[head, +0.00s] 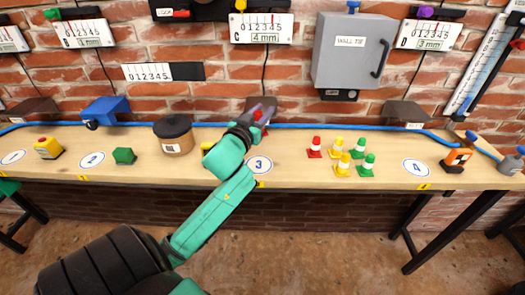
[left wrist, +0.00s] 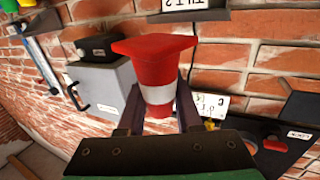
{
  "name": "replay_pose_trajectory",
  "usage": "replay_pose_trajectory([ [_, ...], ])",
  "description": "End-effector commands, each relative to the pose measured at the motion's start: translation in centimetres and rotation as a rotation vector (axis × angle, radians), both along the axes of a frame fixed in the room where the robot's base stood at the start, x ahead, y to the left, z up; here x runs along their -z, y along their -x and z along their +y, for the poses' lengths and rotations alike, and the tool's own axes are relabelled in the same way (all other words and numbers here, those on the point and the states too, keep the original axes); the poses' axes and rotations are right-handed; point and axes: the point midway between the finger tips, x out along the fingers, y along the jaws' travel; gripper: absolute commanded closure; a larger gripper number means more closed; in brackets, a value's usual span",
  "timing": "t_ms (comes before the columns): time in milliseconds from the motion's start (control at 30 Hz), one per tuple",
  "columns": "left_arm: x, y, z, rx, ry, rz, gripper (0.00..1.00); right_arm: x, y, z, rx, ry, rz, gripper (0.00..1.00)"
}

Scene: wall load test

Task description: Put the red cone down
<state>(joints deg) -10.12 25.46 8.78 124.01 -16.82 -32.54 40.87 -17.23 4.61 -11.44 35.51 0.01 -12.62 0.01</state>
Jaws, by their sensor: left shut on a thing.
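My left gripper (head: 264,110) is shut on a red cone with a white band (head: 257,116), held above the table near the round 3 marker (head: 259,165). In the head view the gripper hides most of this cone. In the left wrist view the red cone (left wrist: 155,62) sits between the two fingers (left wrist: 161,103), its wide square base at the top of the picture. A second red cone (head: 314,148) stands on the wooden table (head: 220,178), right of marker 3. My right gripper is not in view.
Yellow cones (head: 344,165) and green cones (head: 366,166) stand beside the second red cone. A dark-lidded pot (head: 174,136) stands left of my arm. A blue hose (head: 340,127) runs along the back. The table is bare between the cones and marker 4 (head: 416,168).

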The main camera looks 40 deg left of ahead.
Motion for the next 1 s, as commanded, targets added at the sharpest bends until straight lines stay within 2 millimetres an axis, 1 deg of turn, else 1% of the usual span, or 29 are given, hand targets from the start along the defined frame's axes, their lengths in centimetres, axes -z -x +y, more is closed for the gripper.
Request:
replay_pose_trajectory([
  [33, 2.3, 0.0, 0.0, -0.002, 0.006, 0.007, 1.0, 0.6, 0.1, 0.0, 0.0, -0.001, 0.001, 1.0],
  [133, 5.5, 0.0, 0.0, -0.001, 0.005, 0.005, 1.0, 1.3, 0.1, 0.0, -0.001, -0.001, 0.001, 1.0],
  [200, 7.1, 0.0, 0.0, 0.0, 0.003, 0.003, 1.0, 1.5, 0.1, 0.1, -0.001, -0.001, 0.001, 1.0],
  [333, 8.9, 0.0, 0.0, 0.001, 0.003, 0.001, 1.0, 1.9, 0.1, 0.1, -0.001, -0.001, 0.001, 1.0],
  [433, 11.2, 0.0, -0.1, 0.001, 0.005, 0.002, 1.0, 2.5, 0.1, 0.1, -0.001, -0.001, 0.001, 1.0],
  [500, 12.2, 0.0, 0.0, 0.001, 0.003, 0.001, 1.0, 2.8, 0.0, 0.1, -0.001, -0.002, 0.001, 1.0],
  [533, 12.4, 0.0, -0.1, 0.002, 0.002, 0.0, 1.0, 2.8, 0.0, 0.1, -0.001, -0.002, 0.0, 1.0],
  [733, 12.4, 0.0, -0.1, 0.003, -0.001, 0.0, 1.0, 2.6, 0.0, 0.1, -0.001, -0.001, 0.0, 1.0],
  [767, 12.4, 0.0, -0.1, 0.003, 0.0, 0.0, 0.55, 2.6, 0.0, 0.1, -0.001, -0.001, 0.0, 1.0],
  [800, 12.4, 0.0, -0.1, 0.003, 0.0, 0.0, 0.4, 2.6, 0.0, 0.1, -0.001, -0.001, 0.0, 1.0],
  [833, 12.4, 0.0, -0.1, 0.003, 0.0, 0.0, 0.36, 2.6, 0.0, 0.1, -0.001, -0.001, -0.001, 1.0],
  [1000, 12.4, 0.0, -0.1, 0.003, 0.0, 0.0, 0.36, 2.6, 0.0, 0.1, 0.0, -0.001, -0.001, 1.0],
])
